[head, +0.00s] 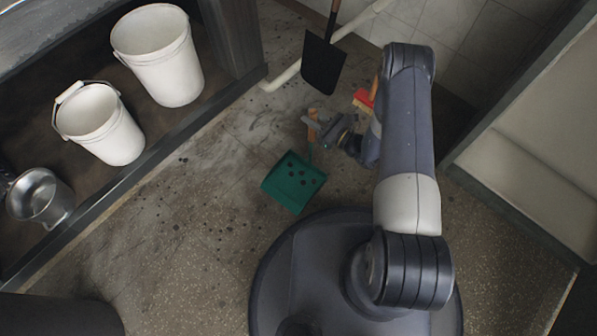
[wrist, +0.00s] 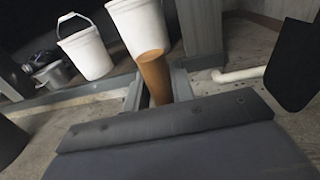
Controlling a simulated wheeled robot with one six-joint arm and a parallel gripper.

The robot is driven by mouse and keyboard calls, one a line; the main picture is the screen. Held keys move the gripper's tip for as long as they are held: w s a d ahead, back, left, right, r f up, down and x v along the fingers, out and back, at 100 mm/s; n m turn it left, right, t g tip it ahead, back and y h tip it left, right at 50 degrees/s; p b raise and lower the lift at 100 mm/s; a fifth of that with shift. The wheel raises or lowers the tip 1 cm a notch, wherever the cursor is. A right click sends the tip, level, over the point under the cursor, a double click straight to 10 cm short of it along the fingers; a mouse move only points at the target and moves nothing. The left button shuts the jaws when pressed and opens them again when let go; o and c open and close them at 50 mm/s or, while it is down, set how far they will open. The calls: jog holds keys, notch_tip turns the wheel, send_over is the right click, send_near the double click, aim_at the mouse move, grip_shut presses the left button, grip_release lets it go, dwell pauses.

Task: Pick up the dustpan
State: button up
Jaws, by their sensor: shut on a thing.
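The green dustpan (head: 282,186) is in the middle of the head view, with several dark lumps lying in its pan. Its brown handle points up toward my gripper (head: 313,125). My gripper is shut on this handle. In the wrist view the handle (wrist: 154,72) stands between the two fingers of my gripper (wrist: 158,90). The pan itself is out of sight in the wrist view. I cannot tell whether the dustpan touches the floor or hangs just above it.
Two white buckets (head: 158,58) (head: 104,130) and a metal pot (head: 42,198) stand on the shelf at left. A black shovel (head: 323,65) and a red-headed brush (head: 363,99) are beyond my gripper, near a pale pipe (head: 283,77). The floor left of the dustpan is clear but sooty.

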grip_shut()
jog(key=shift+r, duration=0.1)
notch_tip(320, 180, up, 11)
jog(key=p, duration=0.4)
jog(key=shift+r+p, duration=0.1)
jog(key=shift+p, duration=0.3)
jog(key=shift+m, duration=0.8)
jog(key=shift+r+p, duration=1.65)
jog(key=shift+r, duration=0.7)
